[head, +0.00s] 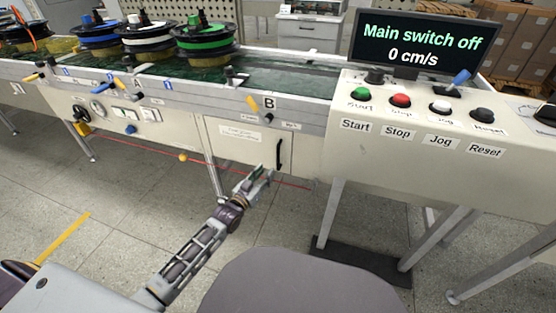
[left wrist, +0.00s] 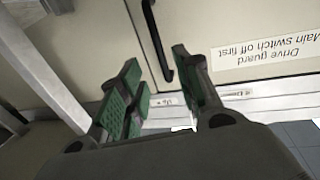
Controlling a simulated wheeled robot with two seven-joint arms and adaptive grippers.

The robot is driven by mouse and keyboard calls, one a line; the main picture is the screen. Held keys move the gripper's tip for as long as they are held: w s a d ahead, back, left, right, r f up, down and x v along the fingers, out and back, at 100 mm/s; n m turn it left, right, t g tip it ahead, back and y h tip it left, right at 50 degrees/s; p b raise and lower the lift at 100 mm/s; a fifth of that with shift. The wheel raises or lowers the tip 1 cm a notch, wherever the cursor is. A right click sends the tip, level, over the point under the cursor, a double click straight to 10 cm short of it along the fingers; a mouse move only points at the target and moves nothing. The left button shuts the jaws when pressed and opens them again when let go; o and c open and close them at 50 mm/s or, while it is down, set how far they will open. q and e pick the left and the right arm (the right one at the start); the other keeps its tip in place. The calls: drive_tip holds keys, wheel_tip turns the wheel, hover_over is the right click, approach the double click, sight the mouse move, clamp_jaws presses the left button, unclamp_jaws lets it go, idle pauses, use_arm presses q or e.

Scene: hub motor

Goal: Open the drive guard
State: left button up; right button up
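The drive guard (head: 243,152) is a pale panel low on the front of the conveyor, below the letter B, and looks shut. Its black upright bar handle (head: 279,154) is near its right edge. The handle also shows in the left wrist view (left wrist: 157,42), beside an upside-down label (left wrist: 264,58) reading "Drive guard, Main switch off first". My left gripper (head: 264,176) is just below and left of the handle in the head view. Its green-padded fingers are apart and empty, with the handle ahead between them in the wrist view. My right gripper is out of view.
A display (head: 422,45) reads "Main switch off, 0 cm/s". Start, Stop, Jog and Reset buttons sit on the console (head: 350,146) at right. Spools stand on the belt. The floor before the guard is open.

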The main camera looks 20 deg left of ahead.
use_arm(q)
drive_tip(key=w, duration=0.1)
drive_tip(key=b, duration=0.4)
hover_over(278, 168)
drive_tip(key=shift+w+a, duration=0.1)
drive_tip(key=shift+w, duration=0.15)
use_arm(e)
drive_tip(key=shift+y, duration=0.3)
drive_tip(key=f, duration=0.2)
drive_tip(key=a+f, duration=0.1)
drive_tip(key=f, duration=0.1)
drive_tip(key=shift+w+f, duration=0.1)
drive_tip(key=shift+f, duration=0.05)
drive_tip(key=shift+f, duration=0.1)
use_arm(q)
drive_tip(key=c, duration=0.7)
clamp_jaws()
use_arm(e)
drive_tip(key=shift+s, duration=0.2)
